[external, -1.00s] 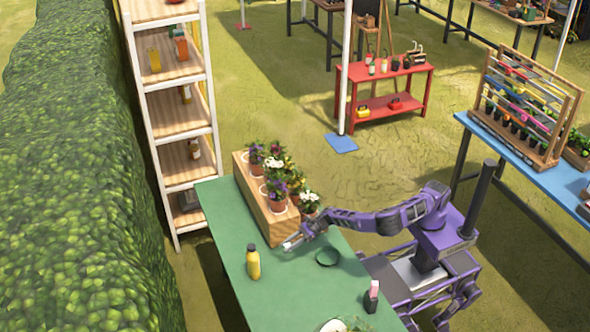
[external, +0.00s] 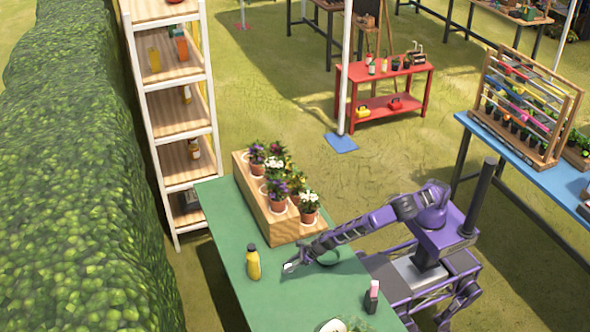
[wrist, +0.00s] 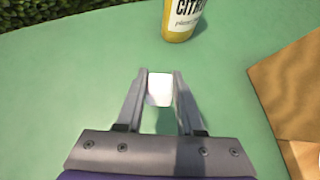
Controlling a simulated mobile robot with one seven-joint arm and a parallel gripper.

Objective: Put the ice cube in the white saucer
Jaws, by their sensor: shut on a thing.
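The ice cube (wrist: 160,92) is a small whitish block between the fingers of my gripper (wrist: 160,76) in the wrist view. My gripper is shut on it, with a finger on each side. In the external view my gripper (external: 290,267) is low over the green table, right of the yellow bottle, and the cube is too small to make out clearly. A whitish round thing (external: 333,325) is cut off at the bottom edge of the external view. It may be the white saucer, but I cannot tell. No saucer shows in the wrist view.
A yellow bottle (external: 253,263) stands on the green table (external: 225,235); its label also shows in the wrist view (wrist: 183,18). A wooden planter box (external: 285,230) with potted flowers is behind my gripper.

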